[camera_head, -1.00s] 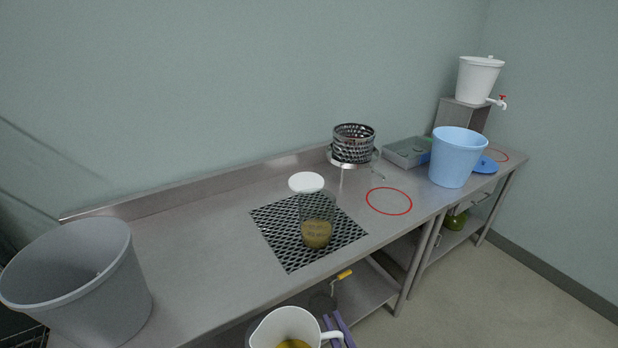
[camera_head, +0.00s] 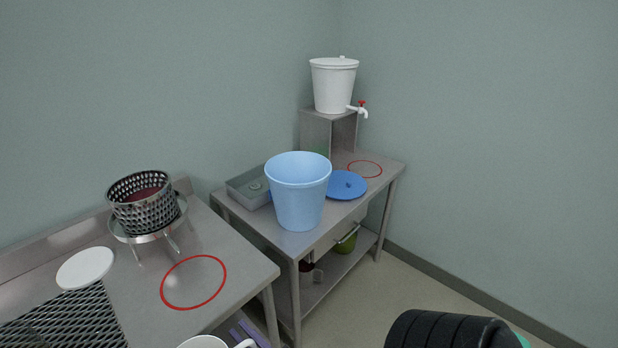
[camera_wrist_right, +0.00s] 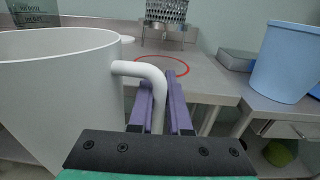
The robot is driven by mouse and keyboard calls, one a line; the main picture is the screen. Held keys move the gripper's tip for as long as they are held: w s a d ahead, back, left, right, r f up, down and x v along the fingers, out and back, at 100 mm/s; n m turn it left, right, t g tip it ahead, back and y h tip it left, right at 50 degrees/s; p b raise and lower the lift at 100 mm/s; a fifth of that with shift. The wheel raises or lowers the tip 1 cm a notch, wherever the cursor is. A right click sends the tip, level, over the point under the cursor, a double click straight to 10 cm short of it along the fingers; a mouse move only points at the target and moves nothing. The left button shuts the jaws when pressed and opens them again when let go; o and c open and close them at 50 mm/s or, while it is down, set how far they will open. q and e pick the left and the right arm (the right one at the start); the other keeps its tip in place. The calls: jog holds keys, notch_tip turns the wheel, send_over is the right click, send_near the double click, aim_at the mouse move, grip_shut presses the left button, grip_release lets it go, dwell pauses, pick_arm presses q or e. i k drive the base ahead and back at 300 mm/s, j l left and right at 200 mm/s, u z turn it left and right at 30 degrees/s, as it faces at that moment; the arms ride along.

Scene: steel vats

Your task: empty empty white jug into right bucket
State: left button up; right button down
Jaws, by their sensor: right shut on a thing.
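The white jug (camera_wrist_right: 60,95) fills the left of the right wrist view. Only its rim and handle top (camera_head: 205,342) show at the bottom edge of the head view. My right gripper (camera_wrist_right: 160,100) has purple fingers shut on the jug's handle. The jug looks about upright; its inside is hidden now. The light blue bucket (camera_head: 298,195) stands open on the far table, beyond and to the right of the jug. It also shows in the right wrist view (camera_wrist_right: 285,60). My left gripper is out of view.
A perforated steel basket (camera_head: 145,205) stands on a legged stand on the near table. A red ring (camera_head: 194,282) marks bare steel beside it. A grey tray (camera_head: 248,188) and blue lid (camera_head: 346,185) flank the bucket. A white tap vat (camera_head: 334,85) stands behind.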

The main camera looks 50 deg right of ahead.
aim_at(299, 180)
jog(key=l+u, duration=0.1)
jog(key=l, duration=0.6)
jog(key=l+u, duration=0.1)
jog(key=l, duration=0.65)
jog(key=k+l+u, duration=0.1)
jog(key=l, duration=0.6)
jog(key=k+l+u, duration=0.1)
jog(key=l, duration=0.6)
